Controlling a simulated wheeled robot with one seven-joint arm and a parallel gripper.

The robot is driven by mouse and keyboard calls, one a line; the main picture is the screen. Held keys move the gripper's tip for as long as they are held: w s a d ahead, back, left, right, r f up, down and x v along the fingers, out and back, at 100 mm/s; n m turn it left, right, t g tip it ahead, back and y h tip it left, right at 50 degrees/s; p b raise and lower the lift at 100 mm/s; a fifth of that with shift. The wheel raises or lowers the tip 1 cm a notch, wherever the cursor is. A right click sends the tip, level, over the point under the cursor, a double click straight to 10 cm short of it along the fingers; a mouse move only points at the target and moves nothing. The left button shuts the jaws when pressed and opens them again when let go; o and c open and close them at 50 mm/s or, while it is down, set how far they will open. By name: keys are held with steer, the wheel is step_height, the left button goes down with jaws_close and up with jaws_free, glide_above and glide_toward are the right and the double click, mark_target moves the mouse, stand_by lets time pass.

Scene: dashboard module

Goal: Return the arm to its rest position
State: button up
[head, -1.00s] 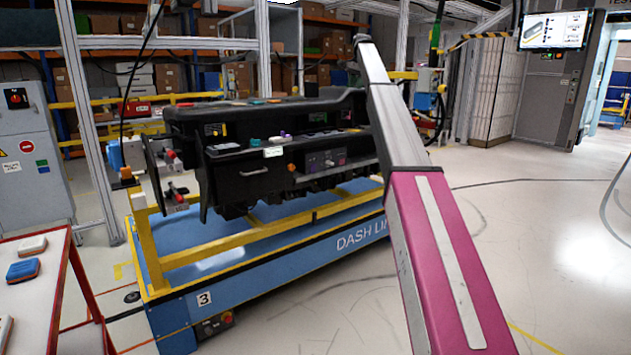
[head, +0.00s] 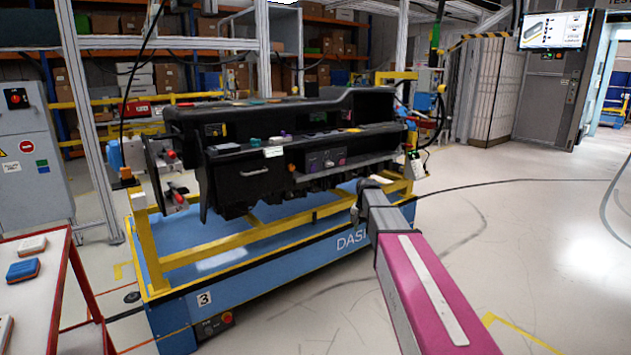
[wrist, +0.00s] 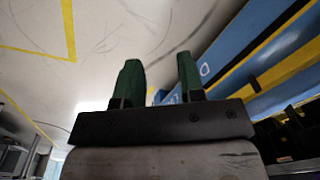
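My arm shows in the head view as a pink and grey link (head: 425,290). It reaches from the bottom right toward the dashboard cart, with its dark far end low in front of the cart's right part. My gripper is not clearly visible in the head view. In the wrist view my gripper (wrist: 158,82) has two green fingers standing well apart, with nothing between them. Pale floor and part of the blue cart lie beyond the fingers.
The black dashboard module (head: 255,172) rests on a yellow frame on the blue cart (head: 250,290). A red-edged table (head: 40,290) with small blocks stands at left. A screen (head: 553,30) hangs at upper right. The floor (head: 540,240) at right is clear.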

steer(key=s+f+n, duration=0.1)
steer(key=s+f, duration=0.3)
steer(key=s, duration=0.6)
steer(key=s+f+n, duration=0.1)
steer(key=s+f, duration=0.4)
steer(key=s, duration=0.5)
steer(key=s+f+n, duration=0.1)
steer(key=s+f, duration=0.4)
steer(key=s, duration=0.5)
steer(key=shift+d+n+g, duration=0.2)
steer(key=shift+n+g, duration=0.1)
steer(key=shift+n, duration=0.1)
